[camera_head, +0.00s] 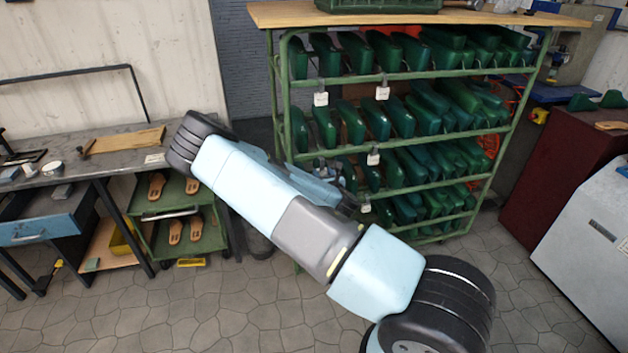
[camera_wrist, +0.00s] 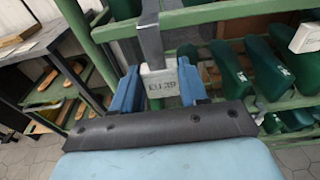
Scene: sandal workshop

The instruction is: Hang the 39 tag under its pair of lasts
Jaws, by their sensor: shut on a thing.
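My gripper (camera_wrist: 158,92) has its two blue fingers closed on a small white tag (camera_wrist: 162,81) in the wrist view. The tag reads "EU 39" and sits upright, with a grey strip rising from its top. Just beyond it run a green rail and post of the rack (camera_wrist: 88,45). I cannot tell whether the strip touches the rail. Green lasts (camera_wrist: 270,68) stand on the rack to the right of the tag. In the head view my arm crosses in front of the rack (camera_head: 285,100) and mostly hides my gripper. Which pair is size 39 is not readable.
Other white tags hang on the rack's rails, on the upper rail (camera_head: 320,99), further right (camera_head: 382,92) and lower (camera_head: 373,159). A workbench (camera_head: 100,145) and a green cart (camera_head: 150,235) with wooden soles stand at left. A grey-white cabinet (camera_head: 590,240) stands at right.

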